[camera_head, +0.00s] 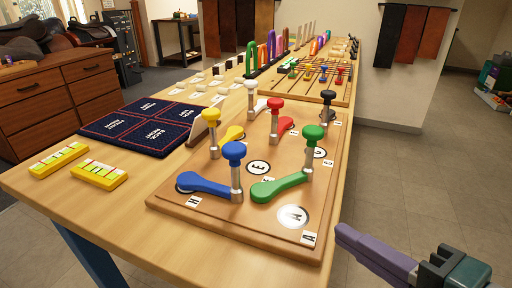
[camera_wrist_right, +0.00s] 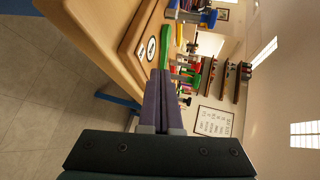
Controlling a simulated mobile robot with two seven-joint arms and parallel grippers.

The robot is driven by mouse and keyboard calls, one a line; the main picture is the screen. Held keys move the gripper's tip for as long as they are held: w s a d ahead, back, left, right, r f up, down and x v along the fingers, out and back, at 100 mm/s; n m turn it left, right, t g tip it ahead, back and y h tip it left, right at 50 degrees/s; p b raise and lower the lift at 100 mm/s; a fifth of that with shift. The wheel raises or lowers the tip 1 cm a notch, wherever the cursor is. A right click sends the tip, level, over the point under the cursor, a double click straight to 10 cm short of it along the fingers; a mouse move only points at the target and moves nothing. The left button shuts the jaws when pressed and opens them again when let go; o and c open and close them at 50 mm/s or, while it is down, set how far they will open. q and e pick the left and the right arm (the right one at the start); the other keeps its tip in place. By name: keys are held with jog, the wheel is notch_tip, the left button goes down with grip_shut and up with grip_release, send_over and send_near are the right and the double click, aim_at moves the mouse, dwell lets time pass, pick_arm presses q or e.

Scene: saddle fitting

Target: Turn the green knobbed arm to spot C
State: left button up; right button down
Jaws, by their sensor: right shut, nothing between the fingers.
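The green knobbed arm (camera_head: 280,187) lies on the wooden board (camera_head: 240,235), its broad end at left and its upright post with a round green knob (camera_head: 313,133) at right. A pale round spot (camera_head: 319,153) lies behind the knob's post, partly hidden, its letter hard to read. A bright round spot (camera_head: 293,216) lies in front of the green arm, near a tag (camera_head: 309,238) that seems to read A. My right gripper (camera_head: 342,231) is shut and empty, off the board's front right edge, apart from the green arm. Its purple fingers (camera_wrist_right: 158,100) also show in the right wrist view. My left gripper is not seen.
Blue (camera_head: 234,153), yellow (camera_head: 211,115), red (camera_head: 276,105), white (camera_head: 250,86) and black (camera_head: 328,97) knobs stand on the same board. A dark blue mat (camera_head: 148,127) and yellow blocks (camera_head: 99,175) lie to the left. The floor right of the table is clear.

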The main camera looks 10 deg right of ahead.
send_near(280, 187)
jog(key=x, duration=0.5)
jog(key=shift+w+a+f, duration=0.1)
jog(key=shift+a+f, duration=0.05)
jog(key=shift+f, duration=0.05)
jog(key=shift+w+a, duration=0.15)
jog(key=shift+w, duration=0.45)
